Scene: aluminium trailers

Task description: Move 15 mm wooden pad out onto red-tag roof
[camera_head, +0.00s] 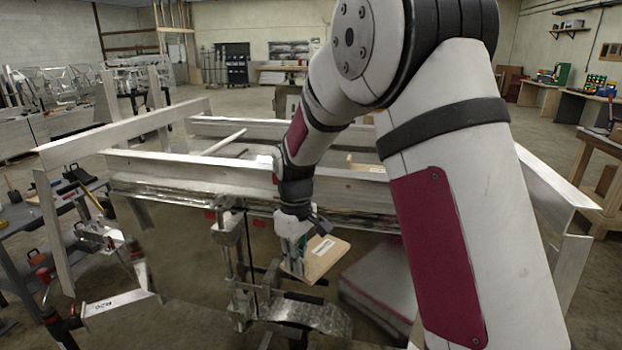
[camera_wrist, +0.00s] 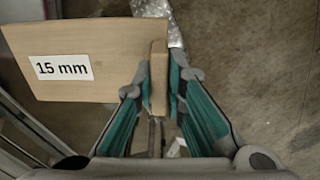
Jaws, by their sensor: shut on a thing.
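The wooden pad (camera_head: 323,260), a flat tan board with a white label, is in my gripper (camera_head: 293,250). In the wrist view the pad (camera_wrist: 105,38) fills the upper left and its label reads "15 mm". There my gripper (camera_wrist: 158,85) is shut on a narrow upright wooden part at the pad's right edge. The pad hangs tilted in front of the near trailer rail, clear of the floor. Small red patches (camera_head: 259,222) show on the near rail's lower edge. I cannot tell which surface is the red-tag roof.
The aluminium trailer frame (camera_head: 140,165) spans the middle behind my gripper. A metal clamp-like stand (camera_head: 240,265) is close to the left of the pad.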

